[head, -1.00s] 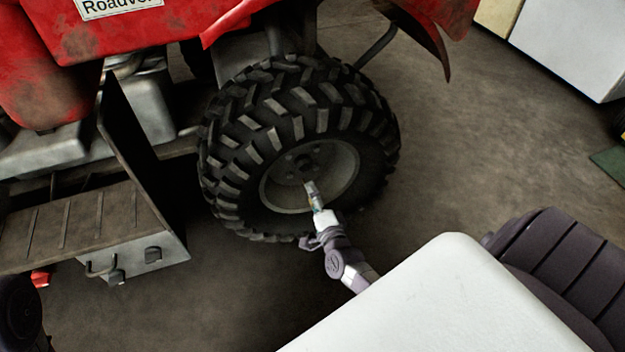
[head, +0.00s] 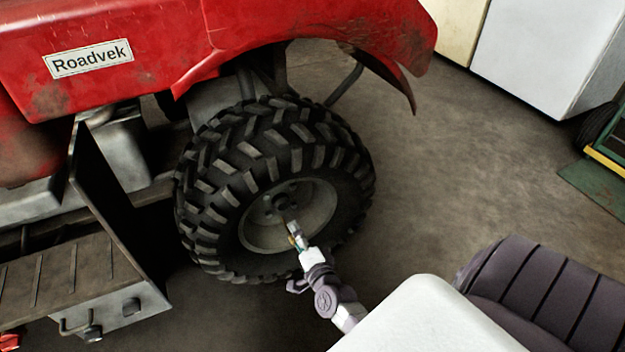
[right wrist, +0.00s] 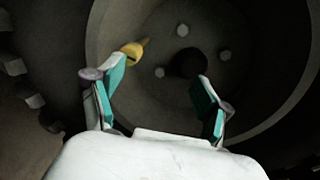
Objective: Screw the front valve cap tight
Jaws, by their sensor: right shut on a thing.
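The front wheel (head: 275,190) of the red quad has a dark knobbly tyre and a grey rim. My right gripper (head: 295,234) reaches up to the lower part of the rim from below. In the right wrist view, the two teal finger pads of the right gripper (right wrist: 158,90) stand with a visible gap. The thread and the seating of the cap cannot be made out. My left gripper is not in view.
The red fender (head: 320,25) overhangs the wheel. A footrest (head: 60,255) with a metal bracket is at the left. White cabinets (head: 540,50) stand at the back right, near a green and yellow item (head: 605,150). The floor right of the wheel is clear.

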